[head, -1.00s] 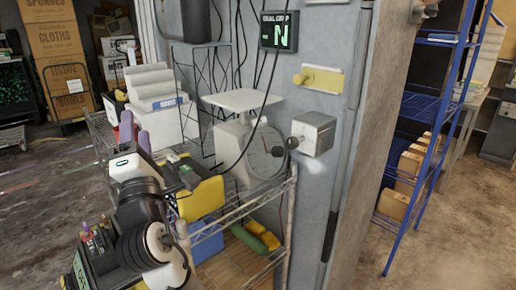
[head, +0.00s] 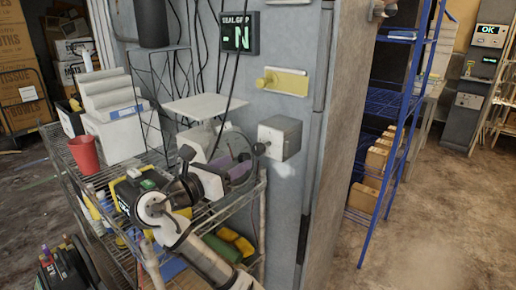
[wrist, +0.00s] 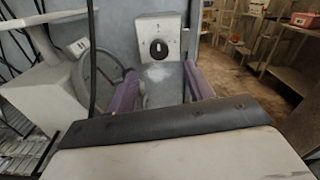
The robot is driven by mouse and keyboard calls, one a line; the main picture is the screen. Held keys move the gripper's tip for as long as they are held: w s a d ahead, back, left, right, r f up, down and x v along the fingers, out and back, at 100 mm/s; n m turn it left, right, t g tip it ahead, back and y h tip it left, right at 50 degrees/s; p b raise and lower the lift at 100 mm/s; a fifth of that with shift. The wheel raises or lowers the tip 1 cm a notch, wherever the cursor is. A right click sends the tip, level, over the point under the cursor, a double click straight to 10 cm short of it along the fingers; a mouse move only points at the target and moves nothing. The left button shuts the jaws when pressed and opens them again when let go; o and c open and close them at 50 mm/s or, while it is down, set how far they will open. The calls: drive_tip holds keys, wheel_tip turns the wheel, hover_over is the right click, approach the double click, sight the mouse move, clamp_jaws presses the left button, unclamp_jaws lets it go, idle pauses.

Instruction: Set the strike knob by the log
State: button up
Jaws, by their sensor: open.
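A grey box (head: 280,138) is mounted on the grey metal wall, with a dark round knob (head: 259,148) on its front. In the wrist view the knob (wrist: 158,49) faces me on the box (wrist: 160,25), ahead of the gap between my fingers. My gripper (head: 243,170), with purple fingers, is open just below and left of the knob in the head view. It also shows in the wrist view (wrist: 163,88), empty and apart from the knob. A display (head: 238,34) above reads "SEAL GAP" with green characters like "-N". I cannot pick out a log with certainty.
A scale with a white pan (head: 210,106) and round dial stands on the wire cart (head: 88,180), close beside my gripper. A dark cable hangs in front of it. A yellow plate with a knob (head: 283,81) is above the box. Blue shelving (head: 395,105) stands right; floor there is clear.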

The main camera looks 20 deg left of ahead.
sight(256, 152)
drive_tip(key=p+x, duration=0.2)
drive_tip(key=x, duration=0.8)
drive_tip(key=shift+f, duration=0.1)
drive_tip(key=shift+a, duration=0.1)
drive_tip(key=c, duration=1)
